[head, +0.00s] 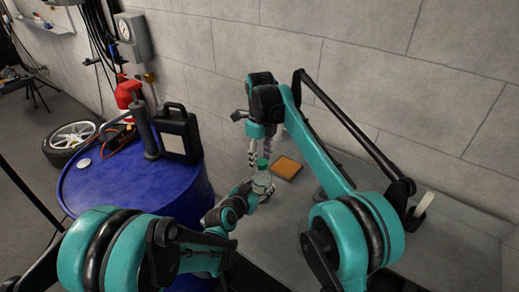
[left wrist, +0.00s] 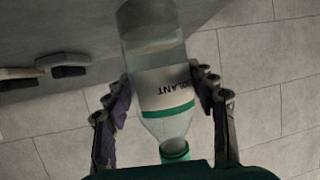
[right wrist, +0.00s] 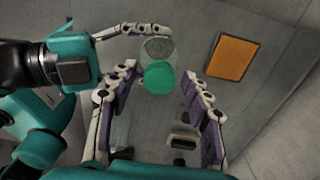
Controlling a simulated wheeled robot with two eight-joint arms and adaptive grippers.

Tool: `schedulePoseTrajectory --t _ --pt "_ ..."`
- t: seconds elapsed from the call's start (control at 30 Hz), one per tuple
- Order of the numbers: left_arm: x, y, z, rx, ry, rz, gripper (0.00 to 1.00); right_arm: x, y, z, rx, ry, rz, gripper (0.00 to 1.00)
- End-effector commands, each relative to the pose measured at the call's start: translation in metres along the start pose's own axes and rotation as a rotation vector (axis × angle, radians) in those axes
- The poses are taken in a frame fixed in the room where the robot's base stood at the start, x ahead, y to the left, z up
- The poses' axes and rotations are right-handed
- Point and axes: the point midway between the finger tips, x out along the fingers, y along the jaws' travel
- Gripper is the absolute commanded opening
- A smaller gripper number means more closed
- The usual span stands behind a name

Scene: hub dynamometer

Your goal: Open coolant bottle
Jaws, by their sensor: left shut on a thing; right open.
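The coolant bottle (head: 262,180) is clear with a green cap (head: 263,163), held above the grey surface. In the left wrist view the bottle (left wrist: 160,85) shows a white label with a green band and lies between the fingers. My left gripper (head: 256,192) is shut on the bottle's body from the side. My right gripper (head: 267,153) is open and points down above the cap. In the right wrist view the green cap (right wrist: 159,77) shows between and beyond the open fingers (right wrist: 160,100), apart from them. The cap is on the bottle.
An orange-brown pad (head: 286,168) lies on the grey surface (head: 290,230) by the wall. A blue drum (head: 120,190) at the left carries a black canister (head: 178,132) and a dark cylindrical tool. A concrete wall (head: 340,60) closes off the back.

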Motion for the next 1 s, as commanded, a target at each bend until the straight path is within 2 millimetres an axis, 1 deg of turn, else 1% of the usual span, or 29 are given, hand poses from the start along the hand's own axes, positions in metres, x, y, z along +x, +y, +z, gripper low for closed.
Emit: schedulePoseTrajectory --t 0.23,0.27,0.3,0.37,0.4,0.43,0.63,0.73,0.77,0.87,1.0 --pt "0.0001 0.0005 0.0014 0.001 -0.003 0.002 0.0 0.0013 0.0001 0.0 -0.001 0.0 0.0 0.49" --pt "0.0001 0.0005 0.0014 0.001 -0.003 0.002 0.0 0.0013 0.0001 0.0 -0.001 0.0 0.0 0.44" --pt "0.0001 0.0005 0.0014 0.001 -0.003 0.002 0.0 0.0013 0.0001 0.0 -0.001 0.0 0.0 0.33" --pt "0.0001 0.0005 0.0014 0.002 -0.003 0.002 0.0 0.0012 0.0001 0.0 -0.001 0.0 0.0 0.17" --pt "0.0001 0.0005 0.0013 0.002 -0.003 0.002 0.0 0.0012 0.0001 0.0 -0.001 0.0 0.0 0.07" --pt "0.0001 0.0005 0.0013 0.002 -0.003 0.002 0.0 0.0012 0.0001 0.0 -0.001 0.0 0.0 0.0" --pt "0.0001 0.0004 0.0013 0.002 -0.003 0.002 0.0 0.0012 0.0001 0.0 -0.005 0.0 0.0 0.0" --pt "0.0001 0.0004 0.0012 0.002 -0.003 0.002 0.0 0.0011 0.0002 0.0 -0.072 0.0 0.0 0.0" --pt "0.0001 0.0004 0.0012 0.002 -0.003 0.001 0.0 0.0011 0.0002 -0.0001 -0.112 0.0 -0.001 0.0" --pt "0.0001 0.0003 0.0012 0.002 -0.003 0.001 0.0 0.0009 0.0002 -0.0001 -0.315 -0.001 -0.002 0.0" --pt "0.0 0.0003 0.0012 0.002 -0.003 0.001 0.0 0.0007 -0.0001 -0.0002 -0.666 -0.003 -0.006 0.0"
